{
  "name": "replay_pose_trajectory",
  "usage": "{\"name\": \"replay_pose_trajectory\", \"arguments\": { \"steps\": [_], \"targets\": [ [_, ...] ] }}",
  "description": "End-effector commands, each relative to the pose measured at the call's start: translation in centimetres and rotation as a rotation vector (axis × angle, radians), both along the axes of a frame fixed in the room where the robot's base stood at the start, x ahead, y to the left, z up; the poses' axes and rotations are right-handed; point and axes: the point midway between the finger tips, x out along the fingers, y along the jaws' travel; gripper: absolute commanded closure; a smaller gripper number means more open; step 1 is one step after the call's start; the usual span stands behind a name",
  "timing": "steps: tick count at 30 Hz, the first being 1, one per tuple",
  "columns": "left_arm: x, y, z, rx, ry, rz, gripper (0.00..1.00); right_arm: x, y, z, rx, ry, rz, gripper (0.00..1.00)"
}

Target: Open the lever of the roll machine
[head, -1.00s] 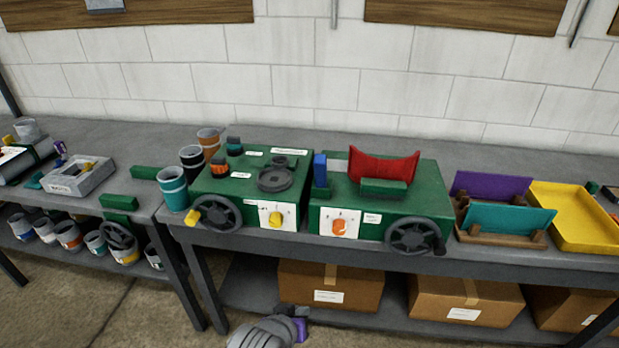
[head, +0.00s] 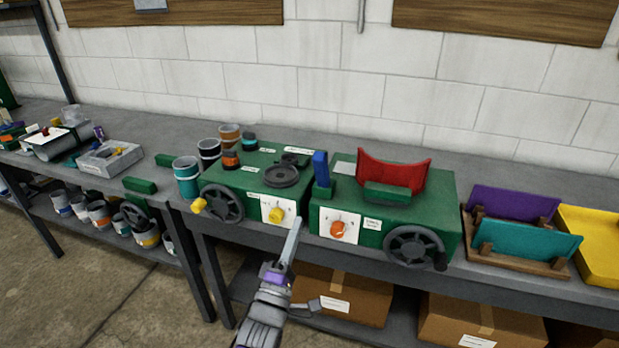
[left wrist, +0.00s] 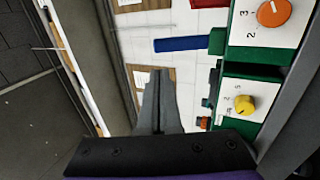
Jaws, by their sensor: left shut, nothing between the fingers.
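The roll machine (head: 385,200) is a green box on the bench, with a red curved sheet (head: 395,170) on top, an orange knob and a grey handwheel on its front. Its blue lever (head: 320,167) stands upright at the left end of its top; the lever also shows in the left wrist view (left wrist: 182,44), lying sideways in that picture. My left gripper (head: 294,224) is shut and empty, its fingers pointing up in front of the bench edge, below and left of the lever. The closed fingers show in the left wrist view (left wrist: 158,80). My right gripper is not in view.
A second green machine (head: 235,183) with a yellow knob and handwheel stands close on the left. Teal and purple sheets (head: 525,243) on a wooden rack and a yellow tray (head: 592,235) stand to the right. Cardboard boxes (head: 350,297) sit on the lower shelf.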

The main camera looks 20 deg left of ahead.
Motion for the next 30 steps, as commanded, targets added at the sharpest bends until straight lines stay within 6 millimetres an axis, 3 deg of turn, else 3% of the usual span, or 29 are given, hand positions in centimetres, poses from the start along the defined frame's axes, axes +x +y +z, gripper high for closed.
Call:
{"name": "replay_pose_trajectory", "arguments": {
  "steps": [9,14,30],
  "targets": [
    [0.1,0.0,0.1,0.000,0.000,0.000,1.00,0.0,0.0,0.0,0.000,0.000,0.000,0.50],
    [1.2,0.0,0.7,0.000,0.000,0.000,1.00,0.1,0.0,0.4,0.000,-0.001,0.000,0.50],
    [10.8,-0.4,5.2,0.001,-0.001,0.000,1.00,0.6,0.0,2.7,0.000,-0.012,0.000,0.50]
  ]
}}
